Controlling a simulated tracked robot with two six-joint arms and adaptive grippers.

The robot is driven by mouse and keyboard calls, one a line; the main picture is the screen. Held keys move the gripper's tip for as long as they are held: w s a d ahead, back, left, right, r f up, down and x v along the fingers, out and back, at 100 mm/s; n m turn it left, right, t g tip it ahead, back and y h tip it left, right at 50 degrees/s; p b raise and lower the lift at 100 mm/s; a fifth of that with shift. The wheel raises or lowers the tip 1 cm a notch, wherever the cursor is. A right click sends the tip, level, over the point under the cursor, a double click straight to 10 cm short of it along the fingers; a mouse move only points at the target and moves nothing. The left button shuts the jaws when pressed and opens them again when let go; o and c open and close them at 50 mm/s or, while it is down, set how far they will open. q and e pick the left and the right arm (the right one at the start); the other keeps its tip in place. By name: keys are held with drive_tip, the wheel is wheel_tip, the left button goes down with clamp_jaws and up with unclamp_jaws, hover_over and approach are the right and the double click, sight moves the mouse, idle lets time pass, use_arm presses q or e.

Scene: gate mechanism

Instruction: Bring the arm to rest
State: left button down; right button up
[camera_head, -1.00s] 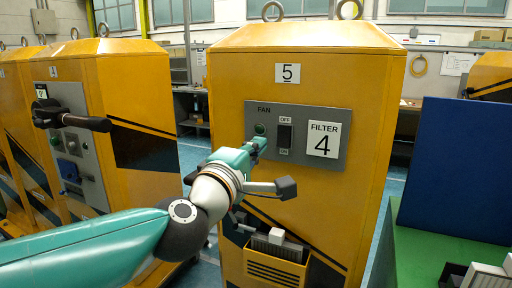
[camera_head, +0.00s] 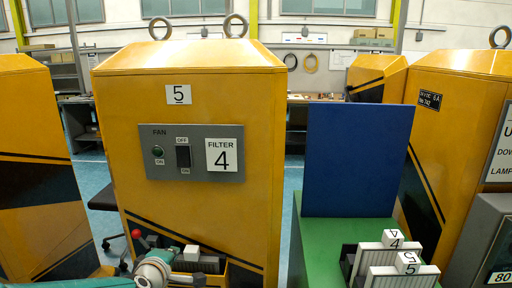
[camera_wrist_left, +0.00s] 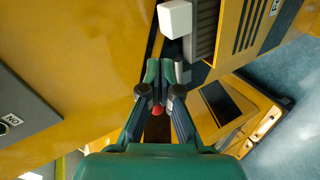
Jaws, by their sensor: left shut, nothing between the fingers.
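My left arm comes in at the bottom of the head view, low in front of yellow cabinet 5 (camera_head: 200,98). Its left gripper (camera_head: 170,253) is partly cut off and foreshortened there. In the left wrist view the left gripper (camera_wrist_left: 166,68) is shut and empty, with its fingertips close to the cabinet's lower front. A red knob (camera_head: 137,233) shows beside the arm. In the wrist view the red knob (camera_wrist_left: 158,111) appears between the finger links, not gripped. My right gripper is out of view.
A filter slot with a white block (camera_head: 191,253) lies close to the gripper. At right stand a blue board (camera_head: 355,160), a green bench (camera_head: 312,235) and filters marked 4 and 5 (camera_head: 398,272).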

use_arm(q)
drive_tip(key=s+d+f+m+g+h+p, duration=0.1)
drive_tip(key=s+f+m+g+p, duration=0.15)
drive_tip(key=s+f, duration=0.65)
drive_tip(key=s+d+f+m+g+p, duration=0.1)
drive_tip(key=s+f+m+g, duration=0.2)
drive_tip(key=f, duration=1.2)
drive_tip(key=s+d+f+m+g+h, duration=0.1)
drive_tip(key=s+d+f+m+g, duration=0.2)
drive_tip(key=s, duration=0.6)
drive_tip(key=s+d+f+m+g+h, duration=0.2)
drive_tip(key=s+f+m, duration=0.3)
drive_tip(key=s, duration=0.5)
drive_tip(key=shift+s+d+g+p, duration=0.2)
drive_tip(key=shift+d+g+p, duration=0.15)
drive_tip(key=shift+d+g, duration=0.55)
drive_tip(key=shift+w+m, duration=0.1)
drive_tip(key=shift+m, duration=0.25)
